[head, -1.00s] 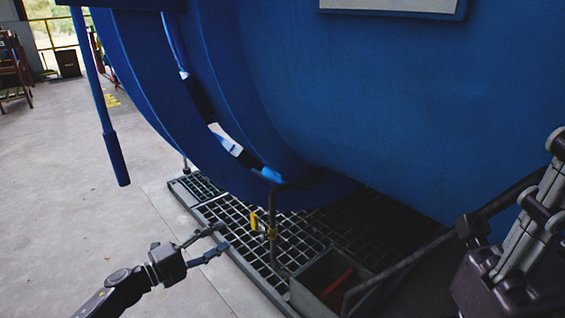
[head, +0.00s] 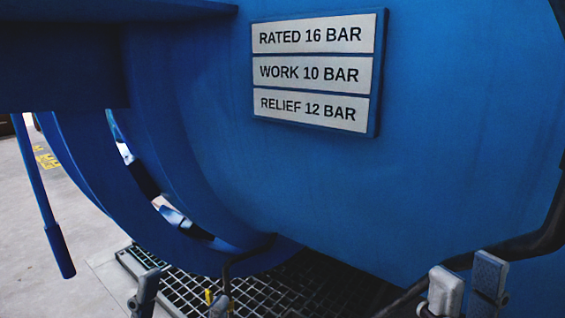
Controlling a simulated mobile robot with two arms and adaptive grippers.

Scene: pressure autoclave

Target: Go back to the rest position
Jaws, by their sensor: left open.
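My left gripper (head: 183,297) is at the bottom edge, in front of the floor grating. My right gripper (head: 467,285) is at the bottom right, in front of the blue vessel. The big blue autoclave vessel (head: 430,170) fills most of the view.
A pressure plate (head: 316,74) reads rated 16, work 10, relief 12 bar. A blue lever (head: 57,240) hangs at the left. A yellow-handled valve (head: 209,296) stands over the grating (head: 180,290). A dark pipe (head: 510,248) runs at the right. Concrete floor (head: 40,290) is clear at left.

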